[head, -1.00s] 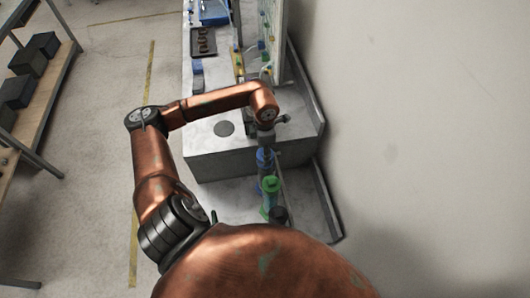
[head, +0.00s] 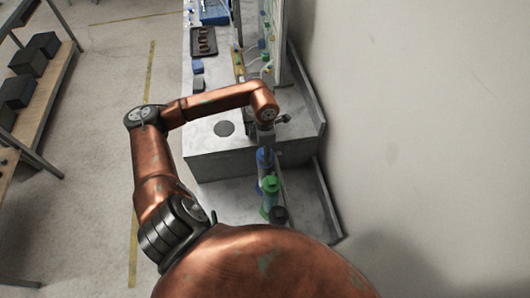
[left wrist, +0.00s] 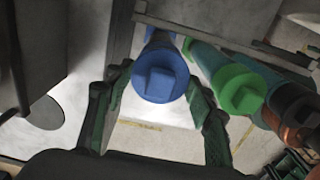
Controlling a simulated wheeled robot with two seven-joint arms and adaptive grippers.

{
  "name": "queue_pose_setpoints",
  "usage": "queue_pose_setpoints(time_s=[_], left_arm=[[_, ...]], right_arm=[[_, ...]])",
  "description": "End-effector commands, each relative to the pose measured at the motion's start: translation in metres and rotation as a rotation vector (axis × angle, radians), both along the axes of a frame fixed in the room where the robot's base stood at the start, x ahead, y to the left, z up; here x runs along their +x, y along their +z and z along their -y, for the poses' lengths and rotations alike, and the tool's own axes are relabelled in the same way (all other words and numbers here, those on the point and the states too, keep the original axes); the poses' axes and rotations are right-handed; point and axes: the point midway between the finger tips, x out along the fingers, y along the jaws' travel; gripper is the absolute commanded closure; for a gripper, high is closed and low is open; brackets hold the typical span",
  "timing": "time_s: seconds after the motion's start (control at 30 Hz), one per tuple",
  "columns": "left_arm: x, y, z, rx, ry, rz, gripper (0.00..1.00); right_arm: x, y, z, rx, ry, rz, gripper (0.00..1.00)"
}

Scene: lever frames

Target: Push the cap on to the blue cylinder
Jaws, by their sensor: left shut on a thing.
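The blue cap (left wrist: 160,75), with a raised block on its end face, is in the left wrist view. It is in line with the end of the blue cylinder (left wrist: 163,38), which runs away behind it. I cannot tell how far on the cap sits. My right gripper is not in view.
A green-capped cylinder (left wrist: 240,88) and a black-capped one (left wrist: 292,108) stand in the same row beside the blue one; the green cap (head: 271,184) is nearer me. A grey wall (head: 420,130) rises to the right. A dark tray (head: 203,41) lies farther back.

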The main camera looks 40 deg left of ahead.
Motion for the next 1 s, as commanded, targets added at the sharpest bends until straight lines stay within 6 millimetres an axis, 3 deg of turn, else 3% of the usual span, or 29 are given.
queue_pose_setpoints(time_s=[0.1, 0.13, 0.4, 0.6, 0.87, 1.0], left_arm=[[0.0000, 0.0001, 0.0001, 0.000, 0.000, 0.000, 0.73], [0.0000, 0.0001, 0.0001, 0.000, 0.000, 0.000, 0.50], [0.0000, 0.0000, 0.0002, 0.000, 0.000, 0.000, 0.31], [0.0000, 0.0000, 0.0002, 0.000, 0.000, 0.000, 0.30], [-0.0001, -0.0001, 0.0002, -0.001, 0.000, -0.001, 0.13], [-0.0002, -0.0001, 0.0002, -0.001, 0.000, -0.001, 0.13]], right_arm=[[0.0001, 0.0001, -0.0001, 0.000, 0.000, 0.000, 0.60], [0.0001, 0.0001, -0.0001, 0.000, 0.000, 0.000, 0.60], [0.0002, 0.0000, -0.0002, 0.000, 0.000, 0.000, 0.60], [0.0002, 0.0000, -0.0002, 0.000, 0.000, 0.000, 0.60], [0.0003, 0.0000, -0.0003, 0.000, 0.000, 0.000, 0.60], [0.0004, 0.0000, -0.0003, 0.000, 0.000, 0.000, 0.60]])
